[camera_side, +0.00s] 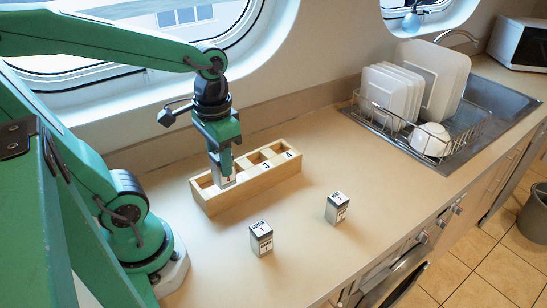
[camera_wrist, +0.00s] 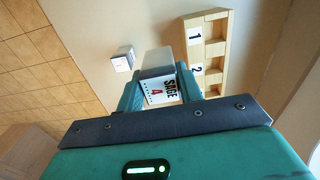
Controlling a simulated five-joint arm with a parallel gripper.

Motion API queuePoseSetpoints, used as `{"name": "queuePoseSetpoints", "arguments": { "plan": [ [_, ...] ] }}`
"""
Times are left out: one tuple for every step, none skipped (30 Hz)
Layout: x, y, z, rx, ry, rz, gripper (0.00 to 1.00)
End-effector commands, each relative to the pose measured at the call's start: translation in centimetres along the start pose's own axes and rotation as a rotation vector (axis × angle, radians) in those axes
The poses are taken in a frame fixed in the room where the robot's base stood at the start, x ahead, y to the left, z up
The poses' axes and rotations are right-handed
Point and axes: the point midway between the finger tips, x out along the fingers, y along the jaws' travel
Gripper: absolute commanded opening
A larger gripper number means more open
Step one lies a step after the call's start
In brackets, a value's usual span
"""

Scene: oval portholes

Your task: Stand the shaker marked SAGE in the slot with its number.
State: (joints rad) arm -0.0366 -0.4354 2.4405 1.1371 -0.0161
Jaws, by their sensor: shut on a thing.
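My gripper (camera_side: 224,165) is shut on the SAGE shaker (camera_wrist: 160,88). Its white face reads SAGE and 4 in the wrist view. In the side view the shaker (camera_side: 226,180) overlaps the left part of the wooden rack (camera_side: 245,190), left of the labels 3 and 4. I cannot tell how high it is above the rack. In the wrist view the rack (camera_wrist: 228,50) lies right of the shaker, showing labels 1 and 2; its rest is hidden by my gripper. Slot 4 (camera_side: 282,150) looks empty in the side view, at the rack's right end.
Two other shakers stand on the counter in front of the rack, one nearer (camera_side: 261,239) and one to the right (camera_side: 337,207). A dish rack (camera_side: 420,130) with white dishes stands by the sink at the back right. The counter between is clear.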

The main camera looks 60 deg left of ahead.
Motion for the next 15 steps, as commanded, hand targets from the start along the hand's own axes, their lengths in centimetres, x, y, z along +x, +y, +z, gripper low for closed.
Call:
{"name": "queuePoseSetpoints", "arguments": {
  "plan": [
    [-0.1, -0.1, -0.3, -0.001, 0.0, 0.0, 0.12],
    [-0.1, -0.1, -0.5, -0.001, 0.001, 0.0, 0.12],
    [-0.2, -0.2, -0.8, -0.002, 0.001, 0.0, 0.12],
    [-0.3, -0.2, -1.1, -0.002, 0.0, 0.0, 0.12],
    [-0.3, -0.3, -1.4, -0.001, 0.0, 0.0, 0.12],
    [-0.5, -0.4, -1.8, -0.001, 0.0, 0.0, 0.12],
    [-0.5, -0.5, -2.2, -0.001, 0.0, 0.0, 0.12],
    [-0.6, -0.6, -2.6, -0.001, 0.0, 0.0, 0.12],
    [-0.7, -0.8, -3.2, -0.002, -0.001, 0.0, 0.12],
    [-0.8, -0.9, -3.7, -0.003, -0.001, 0.0, 0.12],
    [-0.9, -1.0, -4.2, -0.003, -0.001, 0.0, 0.12],
    [-1.0, -1.2, -4.9, -0.002, -0.001, 0.0, 0.12],
    [-1.0, -1.4, -5.5, -0.002, -0.001, 0.0, 0.12],
    [-1.1, -1.6, -6.0, -0.002, -0.001, 0.0, 0.12],
    [-1.2, -1.8, -6.7, -0.003, -0.001, 0.0, 0.12]
  ]
}}
